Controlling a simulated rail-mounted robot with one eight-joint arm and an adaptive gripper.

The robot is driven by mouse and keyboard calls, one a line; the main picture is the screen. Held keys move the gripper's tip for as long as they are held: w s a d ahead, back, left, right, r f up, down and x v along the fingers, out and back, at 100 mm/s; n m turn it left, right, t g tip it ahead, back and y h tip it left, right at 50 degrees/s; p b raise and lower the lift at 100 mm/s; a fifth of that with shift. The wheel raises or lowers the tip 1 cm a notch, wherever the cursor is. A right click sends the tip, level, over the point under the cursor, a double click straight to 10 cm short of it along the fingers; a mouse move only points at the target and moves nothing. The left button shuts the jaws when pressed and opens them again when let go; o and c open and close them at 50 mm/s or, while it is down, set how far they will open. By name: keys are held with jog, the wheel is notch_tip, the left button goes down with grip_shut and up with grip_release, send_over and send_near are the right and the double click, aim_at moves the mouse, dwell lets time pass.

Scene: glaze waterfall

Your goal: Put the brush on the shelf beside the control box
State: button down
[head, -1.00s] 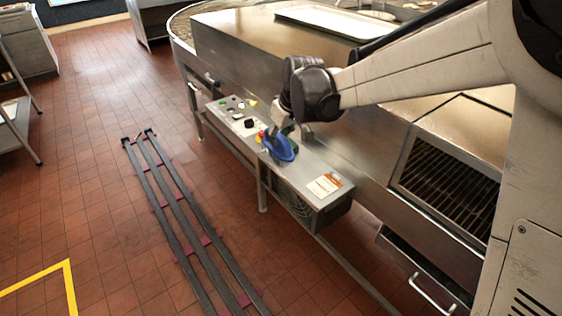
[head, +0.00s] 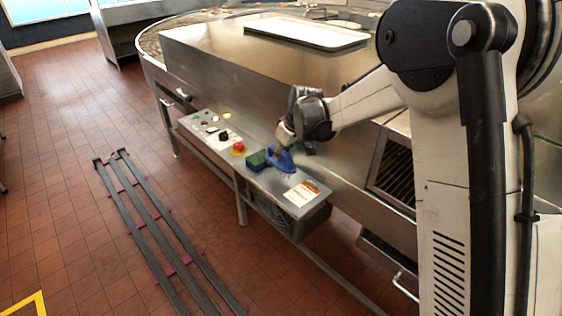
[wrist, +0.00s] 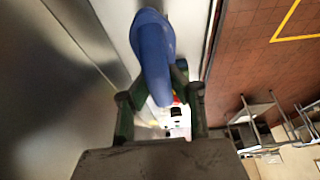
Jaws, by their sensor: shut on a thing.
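My gripper (head: 283,146) is over the narrow steel shelf (head: 262,181), and its fingers also show in the wrist view (wrist: 155,95). It is shut on a blue thing, which I take to be the brush (head: 281,160); in the wrist view the brush (wrist: 153,50) sticks out between the fingers. The control box (head: 208,130), with several buttons and a red knob (head: 238,147), is left of the brush along the same ledge. I cannot tell whether the brush touches the shelf.
A label (head: 301,193) lies to the right on the shelf. The steel machine (head: 240,70) rises behind it. Dark rails (head: 150,215) lie on the tiled floor in front.

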aim_at(281, 162)
jog(key=shift+f, duration=1.55)
jog(key=shift+f, duration=0.2)
jog(key=c, duration=1.7)
grip_release()
jog(key=shift+o, duration=0.2)
jog(key=shift+r, duration=0.1)
jog(key=shift+r, duration=0.2)
jog(key=v, duration=1.2)
jog(key=shift+p, duration=0.3)
